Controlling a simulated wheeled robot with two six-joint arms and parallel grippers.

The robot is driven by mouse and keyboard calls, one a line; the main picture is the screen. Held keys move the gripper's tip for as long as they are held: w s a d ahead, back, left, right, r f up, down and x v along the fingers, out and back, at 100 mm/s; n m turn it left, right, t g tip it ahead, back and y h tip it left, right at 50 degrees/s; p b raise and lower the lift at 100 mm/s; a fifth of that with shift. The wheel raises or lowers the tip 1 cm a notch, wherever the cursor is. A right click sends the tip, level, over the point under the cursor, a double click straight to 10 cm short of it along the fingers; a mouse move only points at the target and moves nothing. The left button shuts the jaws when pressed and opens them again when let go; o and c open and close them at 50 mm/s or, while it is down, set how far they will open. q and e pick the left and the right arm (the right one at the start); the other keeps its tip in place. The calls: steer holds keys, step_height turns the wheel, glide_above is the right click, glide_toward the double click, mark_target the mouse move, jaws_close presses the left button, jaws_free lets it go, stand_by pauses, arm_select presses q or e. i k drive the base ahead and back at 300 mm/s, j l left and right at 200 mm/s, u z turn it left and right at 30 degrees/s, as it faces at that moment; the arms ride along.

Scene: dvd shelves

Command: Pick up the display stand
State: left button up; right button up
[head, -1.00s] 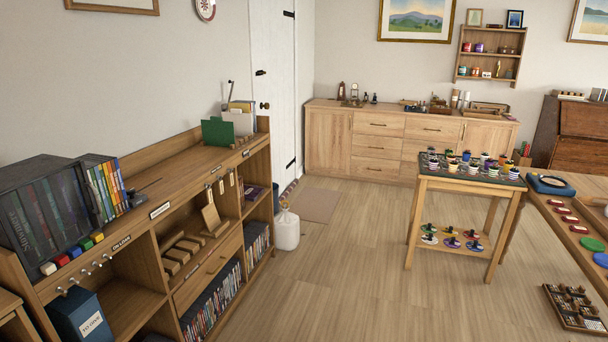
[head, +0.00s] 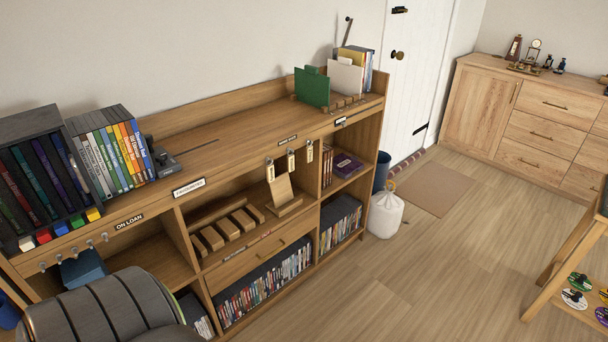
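A light wooden stand (head: 280,193) with an upright slanted back and a small foot is in the middle compartment of the shelf unit (head: 235,262), at the compartment's right. It looks like the display stand. Its back leans and it appears empty. A row of wooden blocks (head: 228,230) lies to its left. Neither of my grippers shows in the head view; only a grey ribbed part, probably my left arm, shows at the lower left and hides part of the shelf's lower left.
Tags (head: 290,162) hang from hooks above the stand at the shelf's front edge. A drawer (head: 262,247) is below it. DVD cases (head: 105,155) and a green folder (head: 312,88) stand on top.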

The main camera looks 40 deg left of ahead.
mark_target(284, 201)
steer(key=i+u, duration=0.3)
steer(key=i, duration=0.25)
steer(key=i+l+u, duration=0.1)
steer(key=i+u, duration=0.2)
steer(key=i, duration=0.3)
steer(key=i+l+u, duration=0.3)
steer(key=i, duration=0.25)
